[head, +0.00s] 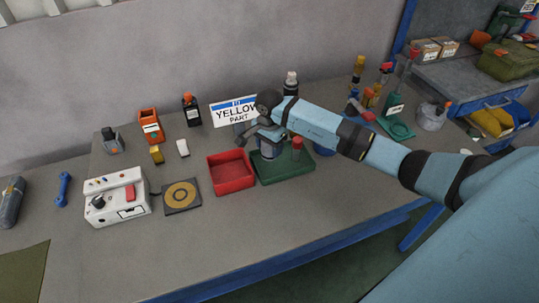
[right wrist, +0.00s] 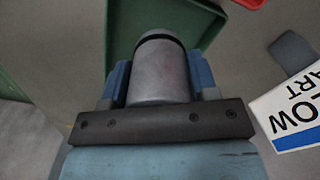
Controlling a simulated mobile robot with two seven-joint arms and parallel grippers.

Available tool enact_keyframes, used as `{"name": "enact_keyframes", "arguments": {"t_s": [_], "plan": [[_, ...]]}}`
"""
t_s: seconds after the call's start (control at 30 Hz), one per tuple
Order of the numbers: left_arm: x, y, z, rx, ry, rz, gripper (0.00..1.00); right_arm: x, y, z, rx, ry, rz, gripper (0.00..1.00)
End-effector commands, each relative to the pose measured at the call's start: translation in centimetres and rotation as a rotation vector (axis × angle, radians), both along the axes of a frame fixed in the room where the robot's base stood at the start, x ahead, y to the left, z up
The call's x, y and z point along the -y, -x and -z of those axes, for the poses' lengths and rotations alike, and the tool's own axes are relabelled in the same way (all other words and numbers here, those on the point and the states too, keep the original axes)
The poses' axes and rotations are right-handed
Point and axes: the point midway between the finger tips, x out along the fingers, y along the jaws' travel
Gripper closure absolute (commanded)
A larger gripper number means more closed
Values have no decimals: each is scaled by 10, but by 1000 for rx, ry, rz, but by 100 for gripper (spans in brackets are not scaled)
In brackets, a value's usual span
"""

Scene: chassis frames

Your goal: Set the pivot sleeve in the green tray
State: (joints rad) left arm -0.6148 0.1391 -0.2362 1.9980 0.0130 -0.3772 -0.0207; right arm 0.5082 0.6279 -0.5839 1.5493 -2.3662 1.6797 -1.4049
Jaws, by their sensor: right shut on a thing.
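The pivot sleeve, a grey metal cylinder with a dark band near one end, shows in the right wrist view (right wrist: 158,75) between my blue fingers. My right gripper (right wrist: 160,80) is shut on it. In the head view my right gripper (head: 262,138) holds the sleeve (head: 268,151) at the left part of the green tray (head: 290,179). Whether the sleeve touches the tray floor I cannot tell. The tray's green wall also shows in the right wrist view (right wrist: 90,62). My left gripper is not in view.
A red tray (head: 231,187) stands directly left of the green tray. A red-topped part (head: 297,147) stands at the green tray's right side. A "YELLOW PART" sign (head: 234,112) stands behind. A white control box (head: 117,197) and several bottles are also on the bench.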

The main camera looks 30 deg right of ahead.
Motion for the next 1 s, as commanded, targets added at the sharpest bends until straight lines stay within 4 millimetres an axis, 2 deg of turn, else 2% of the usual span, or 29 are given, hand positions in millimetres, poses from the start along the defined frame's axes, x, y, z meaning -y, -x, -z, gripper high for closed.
{"name": "enact_keyframes", "arguments": {"t_s": [0.23,0.43,0.83,0.87,0.93,0.97,1.0], "plan": [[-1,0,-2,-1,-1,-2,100,0,0,18,-1,-2,1,77],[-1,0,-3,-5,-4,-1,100,0,0,47,0,-1,2,77],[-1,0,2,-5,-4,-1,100,1,-1,56,2,1,0,77],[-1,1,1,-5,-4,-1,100,1,0,55,1,1,0,42],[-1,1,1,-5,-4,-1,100,0,0,54,1,1,0,26],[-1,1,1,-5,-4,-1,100,0,0,54,1,1,0,21],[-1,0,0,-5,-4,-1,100,0,0,54,1,1,0,21]]}}
